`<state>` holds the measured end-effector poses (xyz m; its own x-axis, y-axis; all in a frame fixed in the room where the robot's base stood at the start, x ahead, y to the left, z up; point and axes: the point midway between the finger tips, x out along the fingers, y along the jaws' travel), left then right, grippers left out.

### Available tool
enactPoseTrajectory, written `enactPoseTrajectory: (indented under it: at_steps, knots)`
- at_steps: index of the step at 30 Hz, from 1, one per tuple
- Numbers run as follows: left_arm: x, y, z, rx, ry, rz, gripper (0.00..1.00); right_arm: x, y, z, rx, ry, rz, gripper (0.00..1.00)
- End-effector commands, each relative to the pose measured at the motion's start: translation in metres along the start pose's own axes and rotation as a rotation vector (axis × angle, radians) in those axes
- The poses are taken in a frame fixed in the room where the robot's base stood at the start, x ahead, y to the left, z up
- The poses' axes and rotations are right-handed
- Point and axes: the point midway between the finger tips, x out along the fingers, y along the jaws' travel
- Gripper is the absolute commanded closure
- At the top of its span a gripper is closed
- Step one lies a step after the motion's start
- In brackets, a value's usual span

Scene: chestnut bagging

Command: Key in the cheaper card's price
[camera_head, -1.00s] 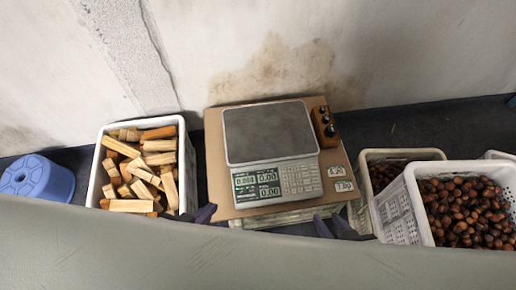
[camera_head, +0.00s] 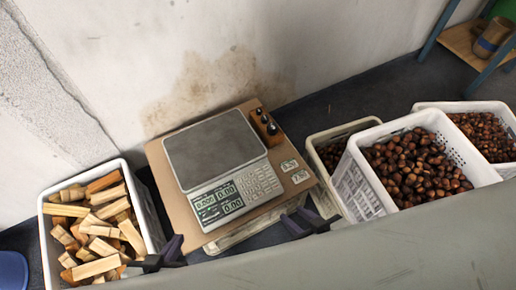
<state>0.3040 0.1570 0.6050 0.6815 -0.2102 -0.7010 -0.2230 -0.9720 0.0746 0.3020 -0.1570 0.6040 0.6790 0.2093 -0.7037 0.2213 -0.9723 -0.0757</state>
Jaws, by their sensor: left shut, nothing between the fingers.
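The scale (camera_head: 216,153) stands on a cardboard-topped stand (camera_head: 164,182), its grey pan at the back. Its display (camera_head: 217,202) shows zeros and its keypad (camera_head: 259,181) is at the front right. Two small white price cards lie right of the keypad, an upper card (camera_head: 289,165) and a lower card (camera_head: 300,176). Their figures are too small to read surely. My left gripper (camera_head: 165,255) is shut and empty, in front of the stand's left corner. My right gripper (camera_head: 305,223) is in front of the stand's right side, apart from the cards. Its jaws are unclear.
A white crate of wood blocks (camera_head: 46,232) stands left. Crates of chestnuts stand right, including a large white one (camera_head: 358,182). A wooden block with dark weights (camera_head: 264,126) sits beside the pan. A grey edge (camera_head: 370,255) crosses the foreground, hiding my arms.

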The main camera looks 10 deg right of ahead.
Motion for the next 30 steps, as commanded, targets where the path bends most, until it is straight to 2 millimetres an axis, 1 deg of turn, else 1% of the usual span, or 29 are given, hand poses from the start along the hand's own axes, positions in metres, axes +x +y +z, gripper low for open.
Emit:
enactPoseTrajectory:
  at_steps: [28, 29, 30]
  knots:
    - [-0.0007, 0.0003, 0.0027, -0.002, -0.005, 0.000, 1.00, 0.0000, -0.0001, 0.0006, 0.000, -0.001, 0.000, 0.69]
    - [-0.0007, 0.0003, 0.0026, -0.002, -0.005, 0.000, 1.00, 0.0000, -0.0001, 0.0005, 0.000, -0.001, 0.000, 0.72]
    - [-0.0007, 0.0003, 0.0027, -0.002, -0.005, 0.000, 1.00, 0.0000, -0.0001, 0.0005, 0.000, -0.001, 0.000, 0.79]
